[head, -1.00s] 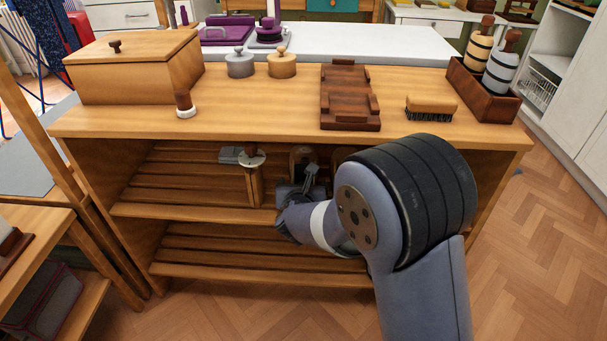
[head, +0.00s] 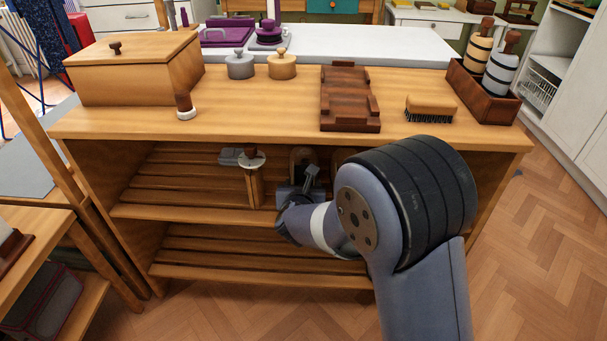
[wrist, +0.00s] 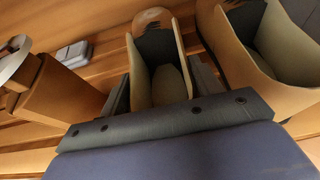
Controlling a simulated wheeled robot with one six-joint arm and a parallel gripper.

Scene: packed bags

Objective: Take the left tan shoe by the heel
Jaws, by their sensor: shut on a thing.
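The left tan shoe (wrist: 141,74) stands on the slatted upper shelf, its open top facing me and its rounded toe pointing away in the wrist view. My gripper (wrist: 162,86) has one dark finger on each side of the heel end and is shut on it. The heel's lower part is hidden behind the gripper body. The right tan shoe (wrist: 232,55) stands just right of it, close to the right finger. In the head view the left shoe (head: 302,156) shows only partly behind my gripper (head: 300,184), and my arm hides most of the right shoe.
A wooden block-like stand (wrist: 52,92) with a round white-and-brown top is left of the shoes, near a grey item (wrist: 73,54). The wooden bench top (head: 225,120) is above, carrying a brush (head: 431,107) and a dark wooden rack (head: 350,97). The shelf's left part is free.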

